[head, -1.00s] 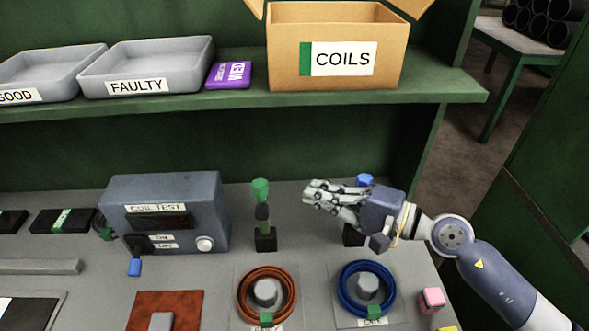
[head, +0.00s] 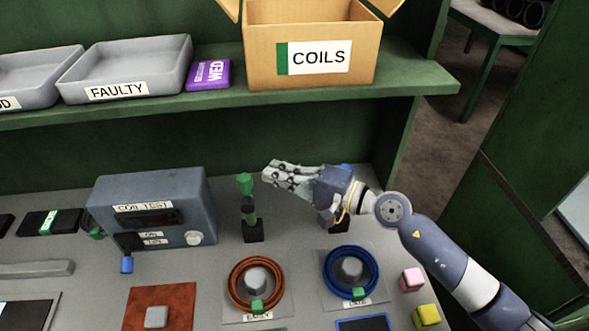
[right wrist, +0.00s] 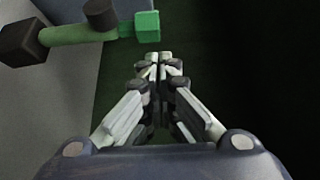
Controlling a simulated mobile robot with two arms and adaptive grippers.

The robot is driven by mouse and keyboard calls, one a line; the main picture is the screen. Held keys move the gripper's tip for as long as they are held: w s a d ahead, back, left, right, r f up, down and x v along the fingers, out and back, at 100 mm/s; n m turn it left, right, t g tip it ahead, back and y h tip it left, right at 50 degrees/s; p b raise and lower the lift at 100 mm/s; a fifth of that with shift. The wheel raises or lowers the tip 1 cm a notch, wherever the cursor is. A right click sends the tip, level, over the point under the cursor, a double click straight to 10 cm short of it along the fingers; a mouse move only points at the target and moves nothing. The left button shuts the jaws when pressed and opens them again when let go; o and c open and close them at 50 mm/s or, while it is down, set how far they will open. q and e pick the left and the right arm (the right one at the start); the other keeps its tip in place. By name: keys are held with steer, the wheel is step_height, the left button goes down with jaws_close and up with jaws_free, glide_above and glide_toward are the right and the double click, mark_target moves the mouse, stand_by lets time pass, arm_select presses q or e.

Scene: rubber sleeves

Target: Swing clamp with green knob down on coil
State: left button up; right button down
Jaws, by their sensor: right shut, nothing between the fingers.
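The clamp with the green knob (head: 245,184) stands upright on its black base (head: 253,231), behind the orange-brown coil (head: 237,297). That coil lies around a grey post on a pale plate. My right gripper (head: 270,174) is shut and empty, just right of the green knob at about its height. In the right wrist view the closed fingertips (right wrist: 158,62) are close to the green knob (right wrist: 147,26), apart from it. A second clamp with a blue knob (head: 346,168) is mostly hidden behind my right gripper. My left gripper is not in view.
A blue coil (head: 375,281) lies right of the orange-brown one. The coil test box (head: 205,190) stands left of the clamp. The shelf (head: 225,98) with trays and the coils box (head: 362,72) is behind and above. Pink (head: 411,279) and yellow (head: 426,316) blocks lie at right.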

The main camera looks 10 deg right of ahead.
steer(key=shift+p+x, duration=0.5)
steer(key=shift+x, duration=1.4)
